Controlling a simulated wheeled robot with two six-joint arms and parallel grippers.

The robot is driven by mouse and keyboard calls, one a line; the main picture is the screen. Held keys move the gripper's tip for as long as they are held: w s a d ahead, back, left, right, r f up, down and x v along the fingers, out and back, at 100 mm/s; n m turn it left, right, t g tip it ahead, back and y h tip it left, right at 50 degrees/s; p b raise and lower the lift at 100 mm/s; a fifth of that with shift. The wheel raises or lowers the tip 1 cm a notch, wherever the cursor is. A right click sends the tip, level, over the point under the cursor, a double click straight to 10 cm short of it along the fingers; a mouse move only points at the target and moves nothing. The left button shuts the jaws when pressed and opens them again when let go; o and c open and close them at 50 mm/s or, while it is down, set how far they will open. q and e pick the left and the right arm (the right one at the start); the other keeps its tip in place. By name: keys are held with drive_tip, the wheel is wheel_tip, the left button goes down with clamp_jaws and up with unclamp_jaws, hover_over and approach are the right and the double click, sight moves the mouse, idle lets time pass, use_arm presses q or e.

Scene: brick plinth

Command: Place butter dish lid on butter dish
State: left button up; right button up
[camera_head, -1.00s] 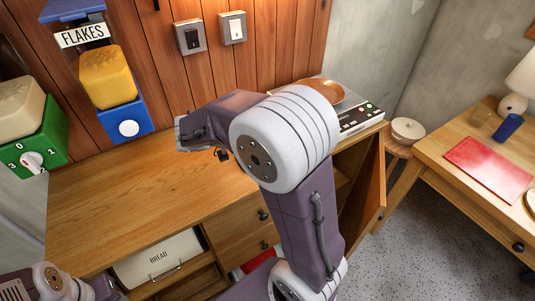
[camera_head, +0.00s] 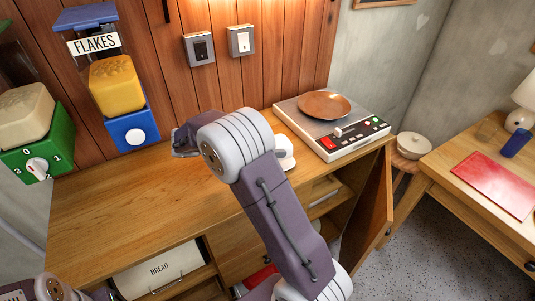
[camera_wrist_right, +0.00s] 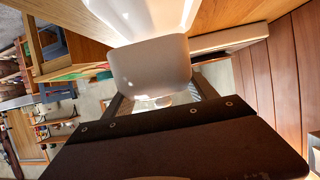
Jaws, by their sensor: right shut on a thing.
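My right gripper (camera_wrist_right: 158,100) is shut on a white, rounded piece, the butter dish lid (camera_wrist_right: 150,65), in the right wrist view. Another smooth white piece, apparently the butter dish (camera_wrist_right: 145,14), shows just past the lid on the counter side; I cannot tell whether they touch. In the head view, white ware (camera_head: 285,153) shows on the counter just right of my right arm, beside the scale. My arm hides the right fingers and part of the ware there. Only part of my left arm shows at the bottom left; its fingers are out of view.
The scale (camera_head: 330,143) with a brown plate (camera_head: 325,105) stands at the counter's right end. Cereal dispensers (camera_head: 118,90) hang at the left. The counter (camera_head: 120,200) is clear at left. A cabinet door (camera_head: 365,205) stands open below. A bread box (camera_head: 160,270) sits under the counter.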

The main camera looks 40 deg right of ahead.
drive_tip(key=shift+w+f, duration=0.4)
drive_tip(key=shift+w, duration=0.3)
wheel_tip(320, 180, down, 3)
drive_tip(key=shift+s+f, duration=0.1)
drive_tip(key=shift+f, duration=0.4)
drive_tip(key=shift+f+b, duration=0.2)
drive_tip(key=shift+b, duration=0.25)
drive_tip(key=o, duration=1.6)
drive_tip(key=shift+o, duration=0.2)
drive_tip(key=shift+r, duration=0.15)
